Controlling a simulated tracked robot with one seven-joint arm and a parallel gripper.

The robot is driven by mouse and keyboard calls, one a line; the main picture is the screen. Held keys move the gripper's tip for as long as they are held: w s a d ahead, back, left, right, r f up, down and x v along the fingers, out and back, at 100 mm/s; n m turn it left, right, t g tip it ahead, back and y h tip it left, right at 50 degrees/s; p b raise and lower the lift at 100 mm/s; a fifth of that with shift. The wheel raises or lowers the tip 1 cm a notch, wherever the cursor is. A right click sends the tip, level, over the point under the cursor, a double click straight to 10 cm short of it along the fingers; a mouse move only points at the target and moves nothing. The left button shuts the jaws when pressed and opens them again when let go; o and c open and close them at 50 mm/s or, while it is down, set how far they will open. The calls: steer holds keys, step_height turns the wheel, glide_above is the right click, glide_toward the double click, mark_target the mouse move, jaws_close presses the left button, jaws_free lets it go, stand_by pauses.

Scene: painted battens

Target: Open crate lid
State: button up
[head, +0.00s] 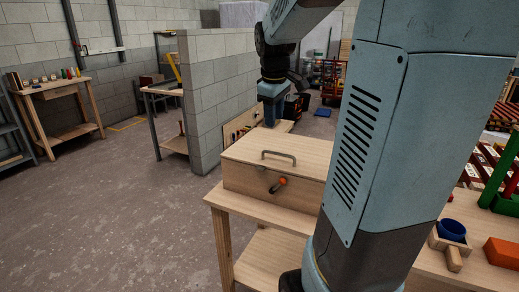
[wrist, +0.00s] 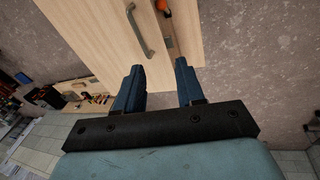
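The wooden crate (head: 270,190) stands on a workbench in the head view. Its lid (head: 260,152) looks closed and has a grey bar handle (head: 280,155) on top. An orange-tipped latch or knob (head: 280,183) is on its front. In the wrist view the lid (wrist: 105,30) and its handle (wrist: 140,32) show sideways beyond the fingers, with the orange part (wrist: 162,6) at the top. My gripper (wrist: 156,82) is open and empty, apart from the handle. In the head view it hangs above and behind the crate, its fingers pointing down.
The workbench (head: 237,203) has a blue round item (head: 452,229) and an orange block (head: 503,252) at right. A grey block wall (head: 220,90) stands behind the crate. Another bench (head: 55,90) is at far left. The floor at left is clear.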

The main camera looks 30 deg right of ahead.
mark_target(281, 155)
steer(key=w+d+f+n+g, duration=0.1)
steer(key=w+d+f+n, duration=0.1)
steer(key=w+d, duration=0.25)
steer(key=f, duration=0.4)
steer(key=w+d+f, duration=0.1)
steer(key=f, duration=0.4)
steer(key=d+f, duration=0.1)
steer(key=f, duration=0.3)
steer(key=shift+w+d+f, duration=0.1)
steer(key=shift+w+f, duration=0.1)
steer(key=shift+f, duration=0.15)
jaws_close()
